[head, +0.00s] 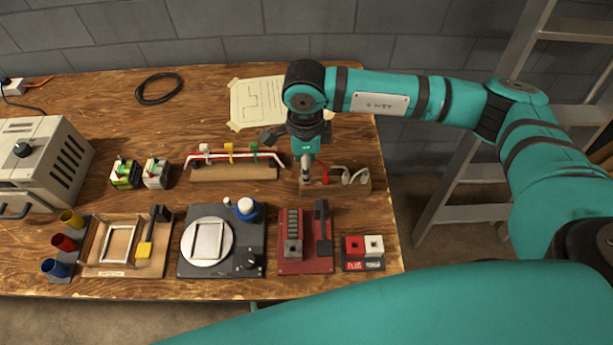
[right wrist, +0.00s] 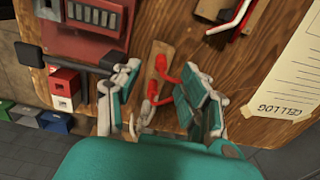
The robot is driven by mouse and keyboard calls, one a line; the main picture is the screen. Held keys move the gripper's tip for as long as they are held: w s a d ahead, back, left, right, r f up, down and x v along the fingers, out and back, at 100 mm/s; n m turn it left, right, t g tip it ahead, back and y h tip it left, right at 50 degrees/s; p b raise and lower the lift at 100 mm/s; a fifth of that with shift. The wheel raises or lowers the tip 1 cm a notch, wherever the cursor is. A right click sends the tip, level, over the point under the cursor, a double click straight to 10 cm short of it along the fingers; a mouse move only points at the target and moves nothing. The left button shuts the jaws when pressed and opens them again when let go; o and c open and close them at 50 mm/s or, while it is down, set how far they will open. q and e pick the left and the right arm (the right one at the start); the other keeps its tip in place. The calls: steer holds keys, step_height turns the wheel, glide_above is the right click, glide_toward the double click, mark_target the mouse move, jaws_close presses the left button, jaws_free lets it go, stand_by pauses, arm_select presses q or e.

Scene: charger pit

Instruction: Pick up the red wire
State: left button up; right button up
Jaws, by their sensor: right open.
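A short red wire (head: 325,174) stands on a small wooden block (head: 345,188) at the right of the table, beside whitish-grey wires (head: 355,176). In the right wrist view the red wire (right wrist: 161,66) shows as a bent lead with red ends on the block (right wrist: 160,48). My right gripper (head: 306,172) points down at the block's left part, close to the red wire. In the right wrist view its fingers (right wrist: 162,84) are apart, with the red wire seen between them. I cannot tell whether they touch it. My left gripper is not in view.
A longer wooden rack (head: 235,173) with red and white leads and coloured clips stands to the left. A red-based device (head: 305,262) and a red and white block pair (head: 364,246) are in front. A paper sheet (head: 258,100) lies behind. The table's right edge is close.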

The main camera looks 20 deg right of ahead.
step_height(320, 180, down, 5)
steer(key=shift+d+f+p, duration=0.1)
steer(key=shift+d+p, duration=0.05)
steer(key=shift+p, duration=0.55)
jaws_close()
